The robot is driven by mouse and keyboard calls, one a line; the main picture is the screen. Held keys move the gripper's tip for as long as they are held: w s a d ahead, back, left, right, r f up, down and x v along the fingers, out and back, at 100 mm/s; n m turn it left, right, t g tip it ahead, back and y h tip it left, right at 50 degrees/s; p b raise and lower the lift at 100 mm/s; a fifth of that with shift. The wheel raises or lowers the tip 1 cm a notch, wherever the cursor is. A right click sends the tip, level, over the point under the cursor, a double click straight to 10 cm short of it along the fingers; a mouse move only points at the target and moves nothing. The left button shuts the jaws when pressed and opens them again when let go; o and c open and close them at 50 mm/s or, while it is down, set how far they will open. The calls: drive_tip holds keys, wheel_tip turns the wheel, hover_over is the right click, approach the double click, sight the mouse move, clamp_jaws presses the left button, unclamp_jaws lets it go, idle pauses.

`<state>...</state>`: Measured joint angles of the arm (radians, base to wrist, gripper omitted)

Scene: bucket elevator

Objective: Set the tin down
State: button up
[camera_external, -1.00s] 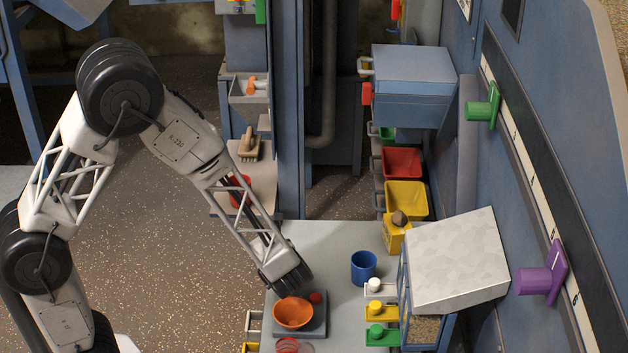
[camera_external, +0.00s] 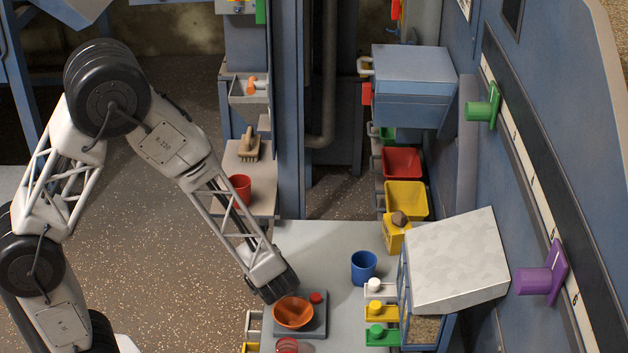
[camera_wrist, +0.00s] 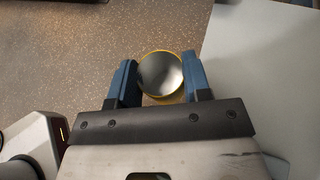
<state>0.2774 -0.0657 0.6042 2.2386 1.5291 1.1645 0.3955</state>
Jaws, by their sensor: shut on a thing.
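The tin (camera_wrist: 160,74) shows in the wrist view as a round open mouth with a yellow rim and a grey inside. My gripper (camera_wrist: 159,63) is shut on it, with one blue finger on each side. The tin appears beyond the left edge of the grey worktop, with speckled floor in view behind it. In the external view my gripper (camera_external: 276,287) is low, just behind and left of an orange bowl (camera_external: 293,313). The tin cannot be made out there.
The bowl stands on a dark square plate (camera_external: 320,325) with a small red piece (camera_external: 316,297). A blue cup (camera_external: 363,266) stands to the right on the worktop (camera_external: 310,245). A red cup (camera_external: 239,189) sits on a shelf behind. The worktop between plate and blue cup is clear.

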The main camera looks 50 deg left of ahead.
drive_tip(key=w, duration=0.5)
drive_tip(key=w+f, duration=0.1)
drive_tip(key=w, duration=0.8)
drive_tip(key=shift+w+a+f, duration=0.15)
drive_tip(key=shift+w+a, duration=0.2)
drive_tip(key=shift+f, duration=1.8)
drive_tip(key=shift+f, duration=0.1)
drive_tip(key=o, duration=0.9)
drive_tip(key=v, duration=1.2)
drive_tip(key=shift+s, duration=0.15)
